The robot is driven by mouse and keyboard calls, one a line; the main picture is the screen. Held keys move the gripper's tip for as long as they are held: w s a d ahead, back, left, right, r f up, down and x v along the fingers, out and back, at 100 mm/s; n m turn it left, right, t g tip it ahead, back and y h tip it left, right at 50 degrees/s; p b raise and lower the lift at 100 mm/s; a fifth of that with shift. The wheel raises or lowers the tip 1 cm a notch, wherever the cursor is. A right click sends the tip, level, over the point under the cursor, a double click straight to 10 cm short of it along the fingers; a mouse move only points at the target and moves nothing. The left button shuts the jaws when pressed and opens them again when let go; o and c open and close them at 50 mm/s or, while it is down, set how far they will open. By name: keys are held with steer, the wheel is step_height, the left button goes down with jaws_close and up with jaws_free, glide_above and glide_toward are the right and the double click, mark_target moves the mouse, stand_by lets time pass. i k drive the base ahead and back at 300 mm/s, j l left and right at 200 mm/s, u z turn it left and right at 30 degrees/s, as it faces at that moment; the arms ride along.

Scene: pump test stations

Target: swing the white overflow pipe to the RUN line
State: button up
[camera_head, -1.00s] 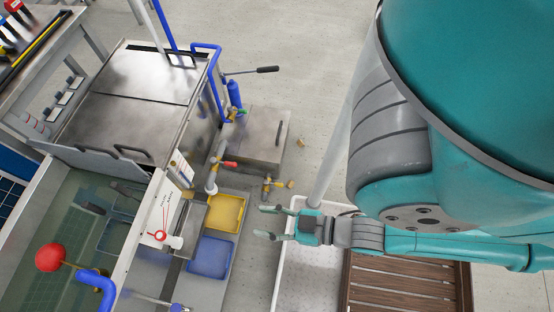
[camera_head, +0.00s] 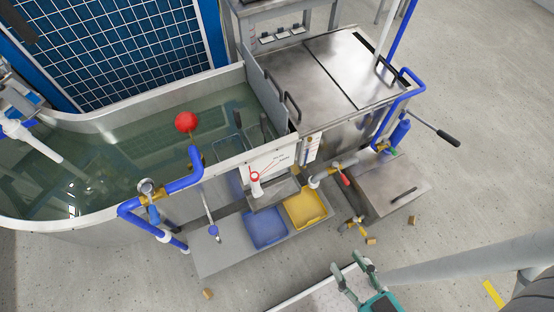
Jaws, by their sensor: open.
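The white overflow pipe (camera_head: 257,188) is a short pipe with a red ring on top, at the outer front wall of the water tank (camera_head: 130,125). Behind it a white label plate (camera_head: 277,160) carries red lines and small writing. The writing is too small to read, so I cannot tell which line is RUN or exactly where the pipe points. My gripper (camera_head: 351,272) is at the bottom, right of and nearer than the pipe, well apart from it. Its two fingers are spread and nothing is between them.
A blue tray (camera_head: 265,228) and a yellow tray (camera_head: 304,207) sit below the pipe. A valve with a red handle (camera_head: 345,179) is to the right. Blue pipework with a gauge (camera_head: 147,187) and a red ball (camera_head: 186,122) are left. Open floor lies in front.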

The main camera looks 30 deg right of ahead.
mark_target(257, 192)
steer(key=k+j, duration=0.45)
steer(key=k, duration=0.2)
steer(key=i+l, duration=0.1)
steer(key=i+j+u, duration=0.25)
steer(key=i, duration=0.25)
steer(key=i+j+u, duration=0.25)
steer(key=i+j, duration=0.15)
steer(key=i+l, duration=0.05)
steer(key=i, duration=0.05)
